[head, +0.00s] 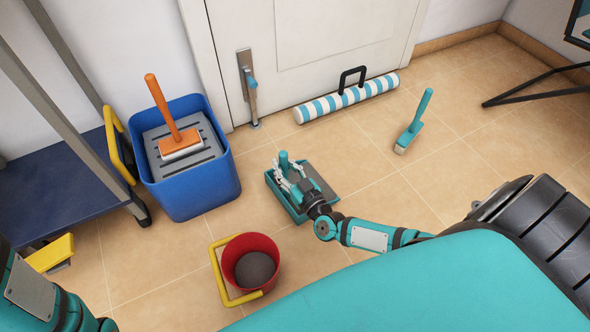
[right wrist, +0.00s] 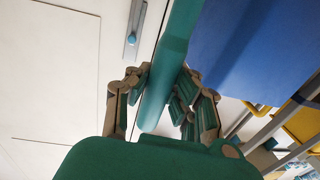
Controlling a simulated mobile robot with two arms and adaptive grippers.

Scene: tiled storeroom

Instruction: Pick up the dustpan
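The dustpan (head: 325,180) is a teal tray with a grey inside and an upright teal handle. It is on the tiled floor in front of the door, or very close to it. My right gripper (head: 288,174) reaches over it with its fingers around the handle. In the right wrist view the teal handle (right wrist: 176,45) runs between the fingers of the right gripper (right wrist: 158,92), which press on it from both sides. My arm hides part of the pan. My left arm shows at the lower left of the head view, but its gripper is out of view.
A red bucket (head: 270,247) with a yellow handle stands just in front of the dustpan. A blue bin (head: 205,185) holding an orange brush (head: 180,143) is to the left. A teal brush (head: 413,125) and a striped roll (head: 345,97) lie behind.

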